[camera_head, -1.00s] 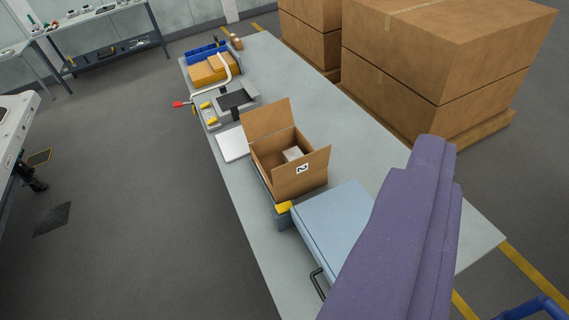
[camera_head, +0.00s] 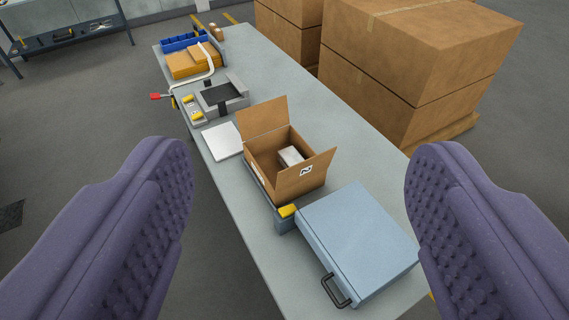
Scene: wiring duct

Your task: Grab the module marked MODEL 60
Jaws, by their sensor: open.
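My gripper (camera_head: 295,240) is open and empty, its two purple ribbed fingers at the left and right of the view. It is above and in front of a long grey table (camera_head: 345,128). No marking reading MODEL 60 can be made out. A small pale box-shaped item (camera_head: 291,156) lies inside an open cardboard box (camera_head: 300,186) on the table, ahead of my gripper. Its far side and any label are hidden or too small to read. The cardboard box has a black-and-white mark on its front.
A light blue case (camera_head: 358,240) with a black handle lies nearest me. Behind the cardboard box are a white flat panel (camera_head: 222,141), a grey device (camera_head: 222,97), an orange case (camera_head: 192,63) and blue bins (camera_head: 184,41). Large stacked cartons (camera_head: 400,80) stand beyond the table's right side.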

